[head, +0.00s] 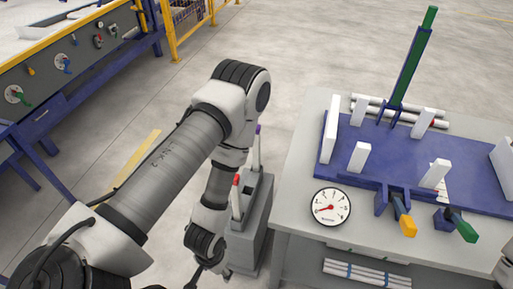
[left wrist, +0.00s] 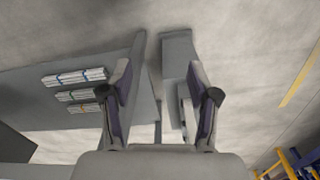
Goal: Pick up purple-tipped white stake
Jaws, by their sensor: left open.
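The purple-tipped white stake (head: 257,148) stands upright at the back of a grey stand (head: 262,215) in the head view. A red-tipped white stake (head: 236,198) stands nearer in the same stand, beside my arm. My left arm reaches down just left of the stand and hides part of it. In the left wrist view my left gripper (left wrist: 160,78) is open, with nothing seen between its fingers. The grey stand (left wrist: 177,50) lies ahead, partly behind the right finger. I cannot make out the purple tip there. My right gripper is not in view.
A grey workbench (head: 300,190) stands right of the stand, carrying a blue fixture (head: 395,165) with white blocks, and a dial gauge (head: 330,207). Bundled white pipes (head: 367,275) lie on its lower shelf. Open floor lies behind the stand. A blue-framed machine (head: 75,60) is at the upper left.

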